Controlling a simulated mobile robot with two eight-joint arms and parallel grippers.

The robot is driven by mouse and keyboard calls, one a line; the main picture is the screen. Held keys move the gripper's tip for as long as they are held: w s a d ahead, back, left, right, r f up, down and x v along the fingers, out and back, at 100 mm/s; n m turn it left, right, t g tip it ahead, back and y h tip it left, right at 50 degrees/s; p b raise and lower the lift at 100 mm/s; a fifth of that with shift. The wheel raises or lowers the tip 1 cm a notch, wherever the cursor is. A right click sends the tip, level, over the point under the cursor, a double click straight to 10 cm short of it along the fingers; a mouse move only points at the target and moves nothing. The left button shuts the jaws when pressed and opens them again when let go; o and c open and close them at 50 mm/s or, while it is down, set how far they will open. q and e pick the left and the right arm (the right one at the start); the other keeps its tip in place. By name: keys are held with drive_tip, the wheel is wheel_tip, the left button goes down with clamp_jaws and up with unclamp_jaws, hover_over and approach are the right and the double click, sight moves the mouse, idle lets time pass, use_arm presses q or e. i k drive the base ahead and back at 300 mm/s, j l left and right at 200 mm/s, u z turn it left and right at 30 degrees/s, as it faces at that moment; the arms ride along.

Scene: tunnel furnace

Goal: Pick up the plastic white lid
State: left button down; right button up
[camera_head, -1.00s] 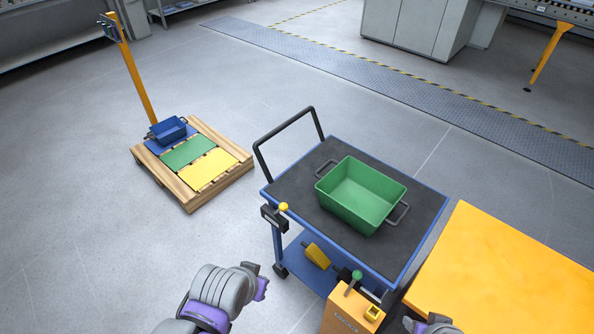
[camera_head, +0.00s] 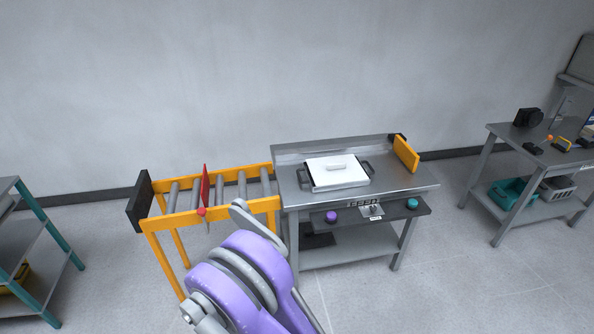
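The white lid (camera_head: 336,171) is a flat square with a raised handle bar on top. It sits on a dark-handled container on the steel workbench (camera_head: 405,182), near the middle of the view. Most of the container under it is hidden. A purple and grey part of one of my arms fills the bottom middle, in front of and left of the bench. I cannot tell which arm it is. No gripper fingers show, and nothing of mine touches the lid.
A grey table (camera_head: 500,131) with tools stands at the right, a teal-legged shelf (camera_head: 50,235) at the left. A wall closes the back. Floor between bench and right table is clear.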

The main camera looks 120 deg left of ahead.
sight(325, 171)
drive_tip(key=u, duration=3.9)
drive_tip(key=i+u, duration=0.15)
drive_tip(key=u, duration=0.3)
drive_tip(key=i+l+u, duration=0.15)
drive_tip(key=u, duration=0.35)
drive_tip(key=i+l+u, duration=0.35)
drive_tip(key=l, duration=0.25)
drive_tip(key=i+l+u, duration=0.2)
drive_tip(key=l, duration=0.15)
drive_tip(key=i+l, duration=0.15)
drive_tip(key=l, duration=0.15)
drive_tip(key=i+l, duration=0.15)
drive_tip(key=l, duration=0.2)
drive_tip(key=i+l, duration=0.15)
drive_tip(key=l, duration=0.15)
drive_tip(key=i+l, duration=0.15)
drive_tip(key=l, duration=0.15)
drive_tip(key=i+l+u, duration=0.1)
drive_tip(key=l, duration=0.25)
